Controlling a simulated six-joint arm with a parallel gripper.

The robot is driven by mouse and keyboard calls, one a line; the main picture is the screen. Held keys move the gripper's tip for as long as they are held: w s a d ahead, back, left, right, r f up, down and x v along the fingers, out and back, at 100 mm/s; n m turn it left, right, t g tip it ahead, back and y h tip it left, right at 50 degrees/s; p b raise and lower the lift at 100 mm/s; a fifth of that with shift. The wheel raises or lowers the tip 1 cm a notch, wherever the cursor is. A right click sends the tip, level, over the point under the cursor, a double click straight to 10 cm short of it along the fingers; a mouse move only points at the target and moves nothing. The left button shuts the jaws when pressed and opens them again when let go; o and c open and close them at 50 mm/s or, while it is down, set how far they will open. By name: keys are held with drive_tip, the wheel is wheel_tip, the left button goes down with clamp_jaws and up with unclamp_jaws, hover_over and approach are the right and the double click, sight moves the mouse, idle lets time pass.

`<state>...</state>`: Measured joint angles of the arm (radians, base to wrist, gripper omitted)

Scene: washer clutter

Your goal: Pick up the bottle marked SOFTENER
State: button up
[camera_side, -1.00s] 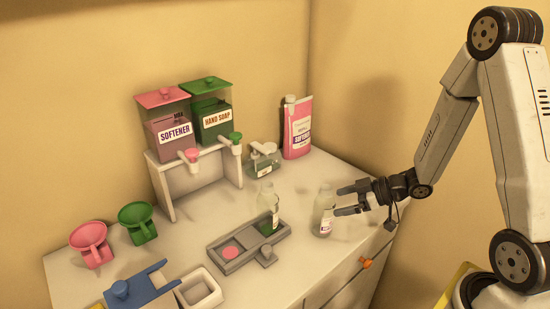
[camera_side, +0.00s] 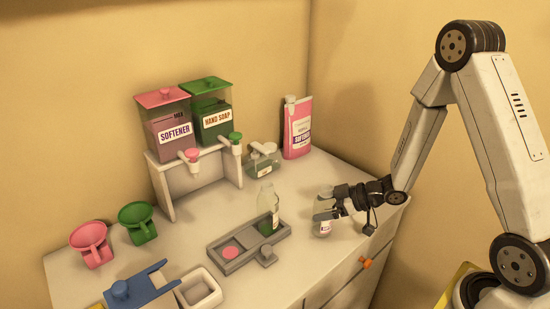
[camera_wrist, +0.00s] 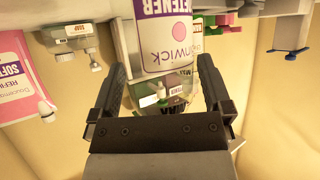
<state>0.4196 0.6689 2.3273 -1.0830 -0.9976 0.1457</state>
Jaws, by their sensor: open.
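The small clear bottle (camera_side: 323,231) stands upright near the right end of the counter, partly hidden by my gripper (camera_side: 322,205). In the wrist view the bottle's white label (camera_wrist: 168,40) reads SOFTENER, upside down, with a pink dot. My gripper is open, with one finger on each side of the bottle in the wrist view (camera_wrist: 160,68). I cannot tell if either finger touches it. Another clear bottle (camera_side: 268,205) with green on it stands on the grey tray (camera_side: 222,258), by an empty pink spot (camera_side: 230,253).
A pink refill pouch (camera_side: 297,130) stands at the back right, near a glass dispenser (camera_side: 263,161). SOFTENER (camera_side: 172,125) and HAND SOAP (camera_side: 212,112) tanks sit on a white stand. Pink (camera_side: 91,243) and green (camera_side: 138,220) funnel cups are at left. The counter between tray and bottle is clear.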

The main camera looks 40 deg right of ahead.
idle(0.3)
drive_tip(key=c, duration=1.1)
drive_tip(key=shift+o, duration=0.2)
drive_tip(key=shift+r, duration=0.25)
drive_tip(key=shift+r, duration=4.8)
